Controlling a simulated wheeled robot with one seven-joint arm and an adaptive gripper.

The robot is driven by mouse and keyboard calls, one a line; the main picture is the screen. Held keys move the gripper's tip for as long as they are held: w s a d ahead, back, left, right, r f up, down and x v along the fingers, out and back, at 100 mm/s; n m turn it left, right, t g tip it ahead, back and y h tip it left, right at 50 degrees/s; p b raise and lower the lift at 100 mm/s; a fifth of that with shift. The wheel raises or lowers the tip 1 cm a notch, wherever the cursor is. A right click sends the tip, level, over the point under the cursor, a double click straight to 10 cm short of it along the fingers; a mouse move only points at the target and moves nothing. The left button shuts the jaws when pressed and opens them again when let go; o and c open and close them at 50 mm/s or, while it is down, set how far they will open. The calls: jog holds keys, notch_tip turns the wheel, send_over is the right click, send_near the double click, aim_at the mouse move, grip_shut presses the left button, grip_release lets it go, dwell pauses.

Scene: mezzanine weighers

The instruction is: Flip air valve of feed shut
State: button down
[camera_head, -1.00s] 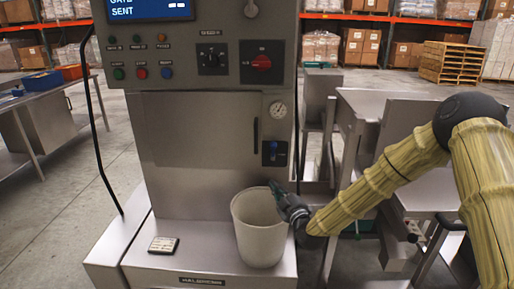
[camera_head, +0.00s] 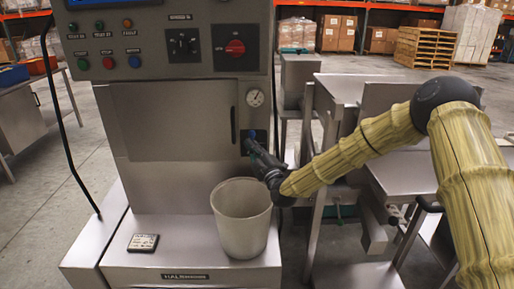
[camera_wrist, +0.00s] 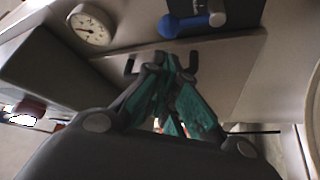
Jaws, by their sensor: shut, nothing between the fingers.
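The air valve has a small blue lever (camera_wrist: 190,22) on a dark plate (camera_wrist: 240,12) at the top of the wrist view. In the head view the valve's blue lever (camera_head: 252,134) shows only as a small patch on the machine's front, right of the cabinet door. My gripper (camera_head: 250,145) is just below and in front of it, hiding part of the plate. In the wrist view my gripper (camera_wrist: 170,68) is shut and empty, with its dark tips short of the lever and a visible gap between them.
A pressure gauge (camera_head: 255,98) sits just above the valve, and a red rotary switch (camera_head: 235,48) higher up. A grey bucket (camera_head: 242,235) stands on the machine's ledge under my gripper. A small dark-framed card (camera_head: 143,243) lies left of it. Steel tables (camera_head: 370,95) stand to the right.

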aim_at(252, 139)
jog(key=shift+p+x, duration=0.3)
jog(key=shift+x, duration=3.2)
